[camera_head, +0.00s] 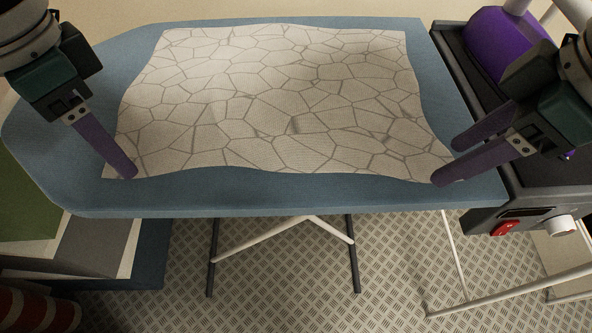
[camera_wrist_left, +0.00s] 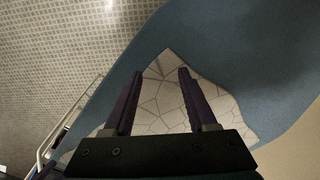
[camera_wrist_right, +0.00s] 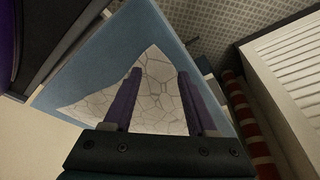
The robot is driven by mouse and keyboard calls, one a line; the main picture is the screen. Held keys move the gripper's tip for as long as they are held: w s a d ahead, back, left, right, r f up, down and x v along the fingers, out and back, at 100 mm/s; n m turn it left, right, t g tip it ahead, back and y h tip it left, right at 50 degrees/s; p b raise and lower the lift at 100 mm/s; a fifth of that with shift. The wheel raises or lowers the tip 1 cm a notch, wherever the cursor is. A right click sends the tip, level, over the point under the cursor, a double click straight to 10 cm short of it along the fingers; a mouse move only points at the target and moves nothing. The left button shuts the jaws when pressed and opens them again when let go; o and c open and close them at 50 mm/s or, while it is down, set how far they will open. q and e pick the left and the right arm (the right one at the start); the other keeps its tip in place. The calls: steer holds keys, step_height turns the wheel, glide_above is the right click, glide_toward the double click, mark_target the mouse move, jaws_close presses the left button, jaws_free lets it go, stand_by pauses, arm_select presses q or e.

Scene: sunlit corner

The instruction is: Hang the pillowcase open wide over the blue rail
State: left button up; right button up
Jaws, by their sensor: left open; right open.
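The pillowcase (camera_head: 270,100), off-white with a brown cracked-line pattern, lies spread flat with wavy edges on a blue ironing board (camera_head: 300,197). My left gripper (camera_head: 133,175) is at its near left corner; in the left wrist view the open fingers (camera_wrist_left: 160,72) are on either side of that corner. My right gripper (camera_head: 447,162) is open at the near right corner, and the right wrist view shows the cloth (camera_wrist_right: 155,95) between its fingers (camera_wrist_right: 160,72). Neither gripper visibly grips the cloth. I cannot make out a blue rail in any view.
A dark unit (camera_head: 490,185) with a red switch and a white knob adjoins the board's right end, with a purple rounded object (camera_head: 497,45) on it. White tubes (camera_head: 500,295) stand at the lower right.

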arm_select(q)
steer(key=shift+f, duration=0.7)
arm_select(e)
steer(key=shift+f, duration=0.7)
arm_select(q)
steer(key=shift+f+b, duration=0.3)
arm_select(e)
steer(key=shift+a+f, duration=0.1)
steer(key=shift+f, duration=0.2)
arm_select(q)
steer(key=shift+r, duration=0.15)
arm_select(e)
steer(key=shift+r, duration=0.1)
arm_select(q)
steer(key=shift+c, duration=0.3)
arm_select(e)
steer(key=shift+c, duration=0.3)
arm_select(q)
steer(key=shift+c, duration=0.3)
arm_select(e)
steer(key=shift+c, duration=0.3)
arm_select(q)
jaws_close()
arm_select(e)
jaws_close()
arm_select(q)
steer(key=shift+a, duration=0.1)
